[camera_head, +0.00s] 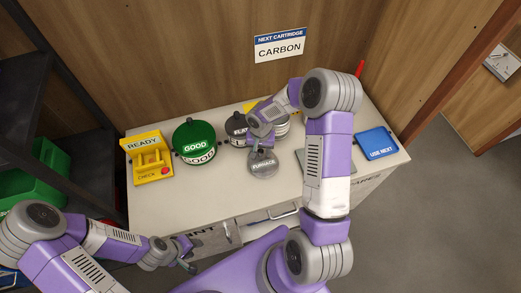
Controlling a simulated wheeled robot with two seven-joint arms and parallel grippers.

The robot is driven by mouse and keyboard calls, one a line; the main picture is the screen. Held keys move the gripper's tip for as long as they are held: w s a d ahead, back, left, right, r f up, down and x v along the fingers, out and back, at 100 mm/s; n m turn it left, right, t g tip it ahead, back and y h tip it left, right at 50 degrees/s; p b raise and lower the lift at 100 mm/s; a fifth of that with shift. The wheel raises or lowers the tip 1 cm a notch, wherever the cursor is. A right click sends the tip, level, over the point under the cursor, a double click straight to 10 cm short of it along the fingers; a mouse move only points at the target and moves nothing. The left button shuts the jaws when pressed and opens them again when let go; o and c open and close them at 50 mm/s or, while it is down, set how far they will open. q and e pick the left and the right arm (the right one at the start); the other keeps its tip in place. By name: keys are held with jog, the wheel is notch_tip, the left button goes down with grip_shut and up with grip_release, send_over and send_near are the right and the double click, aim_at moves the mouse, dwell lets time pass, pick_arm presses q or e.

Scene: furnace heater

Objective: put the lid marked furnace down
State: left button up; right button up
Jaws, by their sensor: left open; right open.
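My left gripper (188,256) is open and empty, low in front of the counter, away from the lid.
A yellow READY/CHECK device (150,162) and a green pot marked GOOD (196,140) stand at the left. A dark-topped pot (237,130) is partly behind my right arm. A blue USE NEXT tray (377,144) is at the right. A CARBON sign hangs on the wall (279,45).

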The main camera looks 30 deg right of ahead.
notch_tip(320, 180, up, 12)
jog(key=p, duration=0.1)
dwell(0.7)
